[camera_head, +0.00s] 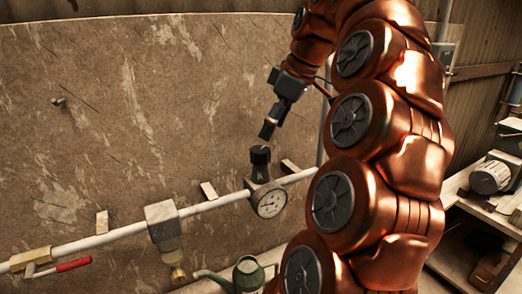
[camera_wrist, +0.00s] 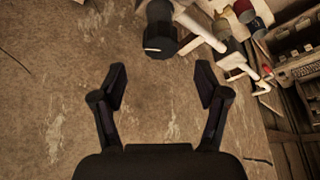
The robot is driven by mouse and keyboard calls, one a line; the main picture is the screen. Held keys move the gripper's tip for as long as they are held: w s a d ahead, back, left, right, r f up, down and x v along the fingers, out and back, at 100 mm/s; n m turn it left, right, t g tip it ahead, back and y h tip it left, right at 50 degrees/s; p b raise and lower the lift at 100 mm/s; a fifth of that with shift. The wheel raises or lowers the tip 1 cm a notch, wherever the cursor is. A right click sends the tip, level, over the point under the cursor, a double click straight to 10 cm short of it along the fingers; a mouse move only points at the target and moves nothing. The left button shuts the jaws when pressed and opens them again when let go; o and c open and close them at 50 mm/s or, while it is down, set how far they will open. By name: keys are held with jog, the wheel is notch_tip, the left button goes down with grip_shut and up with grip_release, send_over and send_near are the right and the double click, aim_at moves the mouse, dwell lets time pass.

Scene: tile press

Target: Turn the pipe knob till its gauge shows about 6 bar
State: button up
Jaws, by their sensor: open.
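The black pipe knob (camera_head: 260,156) stands on top of a fitting on the white pipe. The round gauge (camera_head: 269,201) with a white face hangs just below it; its needle reading is too small to tell. My gripper (camera_head: 270,128) is just above the knob and apart from it. In the wrist view the knob (camera_wrist: 160,30) is beyond the fingertips. My gripper (camera_wrist: 160,88) is open there, with nothing between its two fingers.
The white pipe (camera_head: 218,202) runs along a stained wall panel (camera_head: 150,100). A red-handled valve (camera_head: 72,265) and a grey box fitting (camera_head: 162,222) are to the left. A green watering can (camera_head: 247,275) stands below. A bench with machinery (camera_head: 490,177) is at right.

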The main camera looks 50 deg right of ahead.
aim_at(262, 149)
jog(key=b+x, duration=0.1)
jog(key=x, duration=0.1)
jog(key=shift+a+f, duration=0.1)
jog(key=shift+f, duration=0.2)
jog(key=shift+w+p, duration=0.15)
jog(key=shift+p, duration=0.25)
jog(key=shift+p+x, duration=0.85)
jog(key=shift+x, duration=1.45)
jog(key=c, duration=1.2)
